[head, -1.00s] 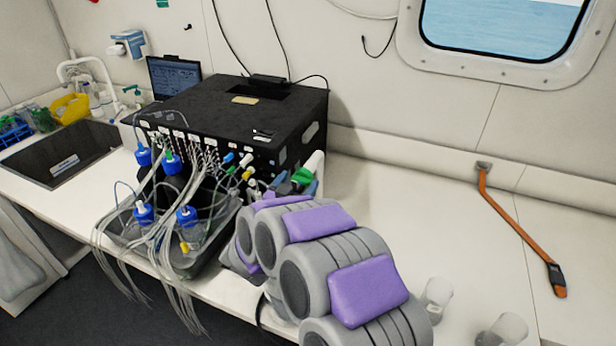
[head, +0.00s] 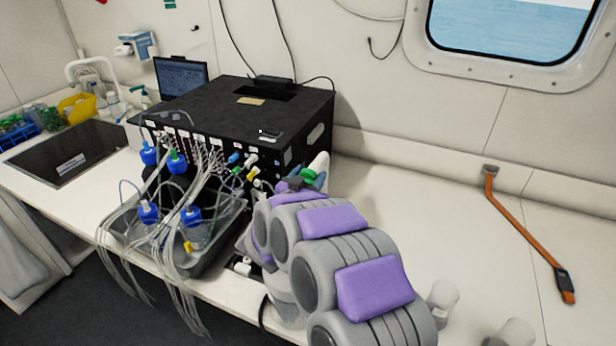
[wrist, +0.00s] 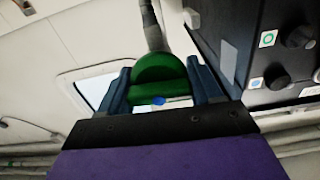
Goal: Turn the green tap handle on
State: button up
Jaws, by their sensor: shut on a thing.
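The green tap handle (wrist: 160,82) is in the middle of the wrist view, between the two dark blue fingers of my gripper (wrist: 163,90). The fingers are on either side of it and my gripper is shut on it. A grey pipe runs up from the handle in that view. In the head view, a bit of the green handle (head: 309,175) shows beside the black box, just beyond my grey and purple arm. My gripper (head: 318,181) is mostly hidden there behind my arm.
A black box (head: 235,115) with tubes and knobs stands left of my gripper. A grey tray (head: 225,232) with blue-capped bottles is in front of it. Clear cups (head: 442,297) stand at the lower right. The counter to the right is mostly bare, with an orange strap (head: 525,232).

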jog(key=shift+c, duration=1.4)
jog(key=shift+m, duration=1.8)
jog(key=o, duration=1)
jog(key=shift+c, duration=0.2)
jog(key=shift+s, duration=0.1)
jog(key=p+v, duration=0.2)
jog(key=v, duration=1.5)
jog(key=shift+a+p, duration=0.2)
jog(key=shift+p, duration=0.15)
